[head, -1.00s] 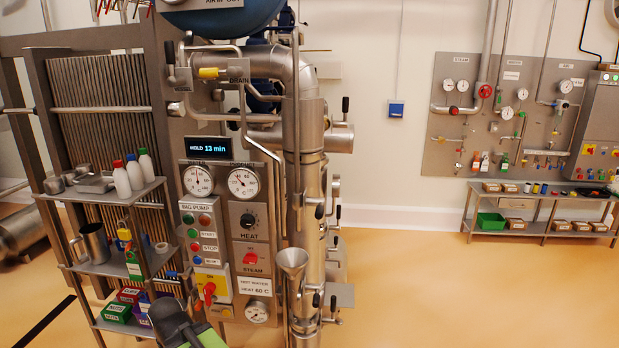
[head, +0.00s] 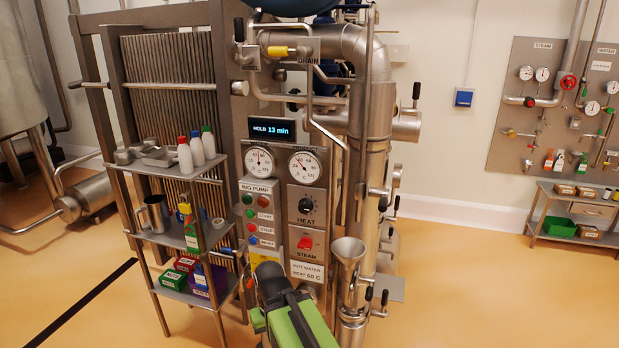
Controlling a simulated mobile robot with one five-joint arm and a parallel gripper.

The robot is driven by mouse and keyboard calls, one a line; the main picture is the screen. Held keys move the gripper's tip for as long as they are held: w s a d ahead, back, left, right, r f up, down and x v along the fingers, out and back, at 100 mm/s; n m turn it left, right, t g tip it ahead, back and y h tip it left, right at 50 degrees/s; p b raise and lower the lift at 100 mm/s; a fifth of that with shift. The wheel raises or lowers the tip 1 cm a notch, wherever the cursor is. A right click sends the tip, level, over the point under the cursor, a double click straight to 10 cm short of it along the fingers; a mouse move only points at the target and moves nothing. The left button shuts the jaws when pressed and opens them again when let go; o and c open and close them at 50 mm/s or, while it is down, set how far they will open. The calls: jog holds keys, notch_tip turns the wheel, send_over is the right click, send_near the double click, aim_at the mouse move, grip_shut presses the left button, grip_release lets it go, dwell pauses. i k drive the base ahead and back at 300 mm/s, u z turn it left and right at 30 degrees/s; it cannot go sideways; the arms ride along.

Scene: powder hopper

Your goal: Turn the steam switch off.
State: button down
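The steam switch (head: 305,243) is a small red rocker above the label STEAM on the grey control panel (head: 306,190), below the black HEAT knob (head: 306,206). My gripper (head: 270,278) shows dark at the bottom centre, with my green and black arm behind it. It is in front of the lower panel, below and left of the steam switch in the picture. Its fingertips are not clear, so I cannot tell whether it is open or shut, or whether it touches the panel.
A metal funnel (head: 348,253) stands just right of the panel. The BIG PUMP buttons (head: 259,214) are left of the switch. A shelf rack (head: 172,235) with bottles and boxes stands further left. Open floor (head: 455,285) lies to the right.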

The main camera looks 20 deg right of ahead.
aim_at(306, 244)
jog(key=z, duration=0.7)
jog(key=k, duration=0.1)
jog(key=u, duration=2.9)
jog(key=k, duration=1.3)
jog(key=z, duration=0.15)
jog(key=i, duration=0.95)
jog(key=u, duration=0.05)
